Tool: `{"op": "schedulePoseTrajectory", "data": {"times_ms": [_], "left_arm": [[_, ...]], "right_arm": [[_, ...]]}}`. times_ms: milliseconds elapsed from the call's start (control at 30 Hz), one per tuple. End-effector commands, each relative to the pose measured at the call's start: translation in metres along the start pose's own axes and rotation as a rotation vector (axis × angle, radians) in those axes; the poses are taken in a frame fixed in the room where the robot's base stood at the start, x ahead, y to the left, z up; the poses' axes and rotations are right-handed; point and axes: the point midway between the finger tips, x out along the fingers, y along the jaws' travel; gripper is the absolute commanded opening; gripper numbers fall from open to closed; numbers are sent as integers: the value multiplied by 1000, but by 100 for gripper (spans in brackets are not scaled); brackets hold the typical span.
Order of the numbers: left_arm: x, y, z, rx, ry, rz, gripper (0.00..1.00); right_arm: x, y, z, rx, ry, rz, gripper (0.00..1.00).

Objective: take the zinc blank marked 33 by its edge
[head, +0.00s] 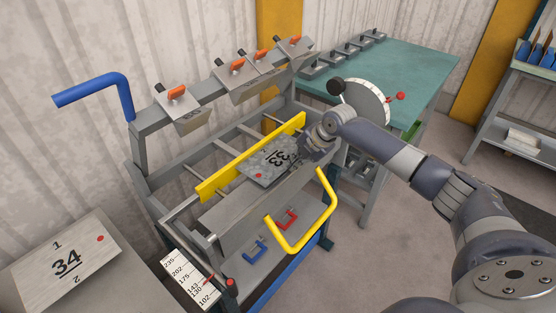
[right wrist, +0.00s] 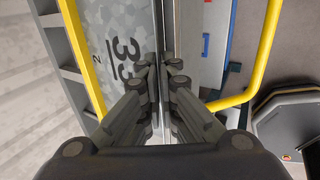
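The zinc blank marked 33 (head: 268,162) is a mottled grey plate with a red dot, lying on the bed of the bender beside the yellow bar. It also shows at the left in the right wrist view (right wrist: 116,45), with its long edge running up to the fingers. My right gripper (head: 308,152) is at the blank's right edge. In the right wrist view its fingertips (right wrist: 161,72) are nearly together, one on each side of the edge, and look closed on it. The exact contact is partly hidden. My left gripper is not in view.
A yellow bar (head: 245,160) runs behind the blank, and a yellow looped handle (head: 328,215) stands in front. A blue handle (head: 95,88) is at the left. Another plate marked 34 (head: 62,258) lies at lower left. A green table (head: 415,75) stands behind.

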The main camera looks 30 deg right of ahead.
Motion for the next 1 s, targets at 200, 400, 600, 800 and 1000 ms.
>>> {"op": "schedulePoseTrajectory", "data": {"times_ms": [200,400,600,800,1000], "left_arm": [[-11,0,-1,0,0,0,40],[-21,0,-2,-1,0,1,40],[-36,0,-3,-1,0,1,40],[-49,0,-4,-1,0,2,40],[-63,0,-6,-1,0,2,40]], "right_arm": [[-11,7,0,0,-1,3,0],[-18,2,-5,-2,-1,2,0],[-29,-7,-14,-2,0,2,0],[-38,-17,-22,-2,-1,2,0],[-47,-27,-31,-1,-1,1,0]]}}
